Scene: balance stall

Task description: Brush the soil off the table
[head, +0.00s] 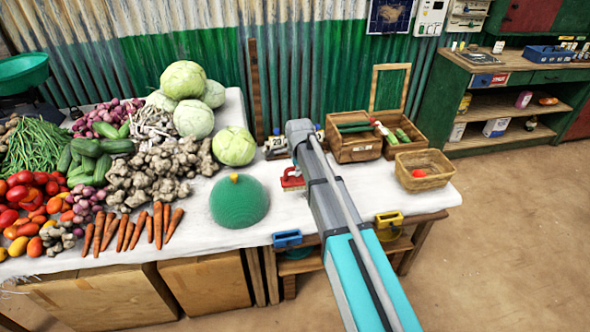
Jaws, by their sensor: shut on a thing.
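My arm reaches from the lower right over the table, and its end is above the white table top (215,208). A red brush (291,178) with pale bristles shows at the left edge of my arm, just over or on the cloth; I cannot tell whether it touches. My gripper is shut on the brush, but its fingers are mostly hidden behind my arm. I make out no soil on the visible cloth; the strip behind my arm is hidden.
A green dome (240,202) with a yellow knob stands left of the brush. Vegetables, including a cabbage (234,146), crowd the left. Wooden crates (354,148) and a basket (423,180) stand right. Blue (287,239) and yellow (389,218) fittings sit at the front edge.

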